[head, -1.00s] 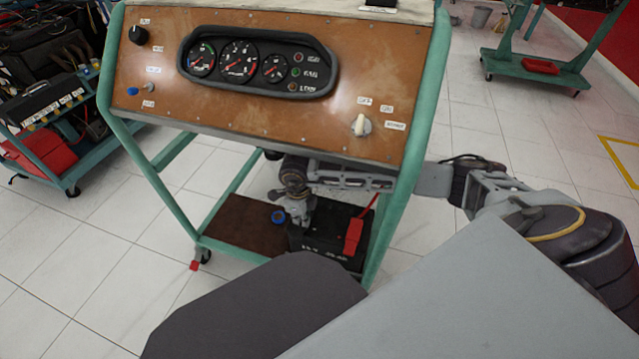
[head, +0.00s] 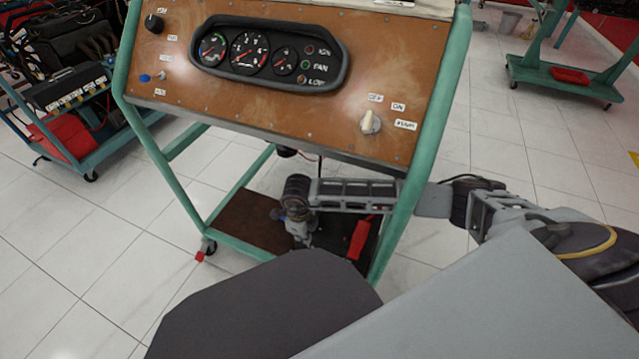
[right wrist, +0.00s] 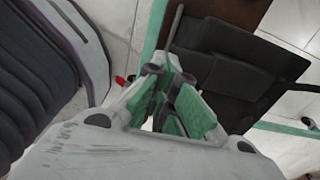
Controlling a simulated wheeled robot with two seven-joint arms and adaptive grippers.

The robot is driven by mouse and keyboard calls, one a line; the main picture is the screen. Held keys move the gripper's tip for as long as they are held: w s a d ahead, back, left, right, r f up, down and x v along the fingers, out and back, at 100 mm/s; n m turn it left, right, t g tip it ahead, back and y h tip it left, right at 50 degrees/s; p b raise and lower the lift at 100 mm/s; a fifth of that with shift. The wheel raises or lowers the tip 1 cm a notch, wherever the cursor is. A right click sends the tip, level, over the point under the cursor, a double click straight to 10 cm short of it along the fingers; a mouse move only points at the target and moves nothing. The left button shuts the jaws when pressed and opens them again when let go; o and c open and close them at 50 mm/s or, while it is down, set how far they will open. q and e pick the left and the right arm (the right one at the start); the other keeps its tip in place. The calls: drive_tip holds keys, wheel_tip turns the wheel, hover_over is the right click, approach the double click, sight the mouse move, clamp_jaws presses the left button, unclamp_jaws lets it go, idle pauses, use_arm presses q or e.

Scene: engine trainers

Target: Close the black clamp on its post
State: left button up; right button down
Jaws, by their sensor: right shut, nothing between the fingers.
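The black battery (head: 335,242) stands on the lower shelf of the green-framed trainer, partly behind my right arm. A red clamp (head: 360,238) with a red lead sits at its right. I cannot make out the black clamp or its post in the head view; my right gripper (head: 302,243) covers the battery's left part. The gripper points down there, shut and empty. In the right wrist view its green-padded fingers (right wrist: 178,112) are together, beside a dark flat-sided shape (right wrist: 228,72) that I cannot tell as battery or clamp. My left gripper is not in view.
The trainer's brown gauge panel (head: 270,100) overhangs my right forearm. A green frame leg (head: 418,150) stands close to that arm. The brown shelf (head: 245,222) is bare left of the battery. A blue-green cart (head: 90,150) is at the left. Tiled floor is open around.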

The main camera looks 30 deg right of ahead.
drive_tip(key=shift+s+f, duration=0.25)
drive_tip(key=shift+f, duration=0.05)
wheel_tip(320, 180, up, 8)
drive_tip(key=shift+w, duration=0.15)
idle(0.6)
drive_tip(key=shift+a+r, duration=0.1)
idle(0.4)
